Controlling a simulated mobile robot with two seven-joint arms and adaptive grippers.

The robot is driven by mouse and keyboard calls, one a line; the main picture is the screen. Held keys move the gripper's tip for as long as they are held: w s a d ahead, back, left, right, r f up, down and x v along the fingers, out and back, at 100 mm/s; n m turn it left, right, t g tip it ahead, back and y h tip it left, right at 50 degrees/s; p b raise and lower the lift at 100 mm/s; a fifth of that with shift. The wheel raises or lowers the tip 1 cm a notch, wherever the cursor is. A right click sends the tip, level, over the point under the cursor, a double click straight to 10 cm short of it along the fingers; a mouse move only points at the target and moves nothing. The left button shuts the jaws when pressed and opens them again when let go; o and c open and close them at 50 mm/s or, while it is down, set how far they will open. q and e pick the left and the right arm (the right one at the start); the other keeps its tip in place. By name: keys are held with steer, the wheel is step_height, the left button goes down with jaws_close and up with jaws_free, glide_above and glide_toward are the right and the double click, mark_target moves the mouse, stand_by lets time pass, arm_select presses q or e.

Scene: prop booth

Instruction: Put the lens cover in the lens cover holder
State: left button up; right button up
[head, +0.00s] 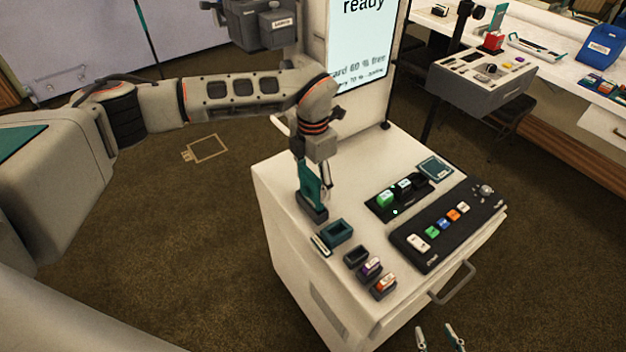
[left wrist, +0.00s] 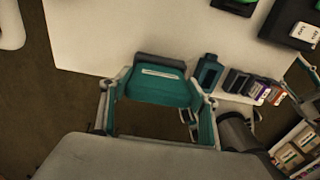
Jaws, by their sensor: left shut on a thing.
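The lens cover (head: 312,207), which I take to be the teal piece with a dark grey end, is in my left gripper (head: 316,184). In the left wrist view the lens cover (left wrist: 158,88) shows a teal face with a white strip, between the two fingers (left wrist: 157,110). It hangs upright over the cabinet top; I cannot tell whether it touches. The likely lens cover holder (head: 338,232) is an empty teal open-topped box just to its lower right, also in the left wrist view (left wrist: 207,72). My right gripper (head: 437,336) is open and empty at the bottom edge.
Beside the teal box stand several small dark holders (head: 357,255), some with coloured pieces. A black button panel (head: 447,225) and a dark tray (head: 400,197) lie to the right on the white cabinet (head: 385,150). A lit screen (head: 358,50) stands behind.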

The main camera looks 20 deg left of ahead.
arm_select(q)
steer(key=shift+f, duration=0.15)
steer(key=shift+f+b, duration=0.45)
steer(key=shift+f, duration=0.35)
steer(key=o, duration=1.2)
steer(key=shift+r, duration=0.1)
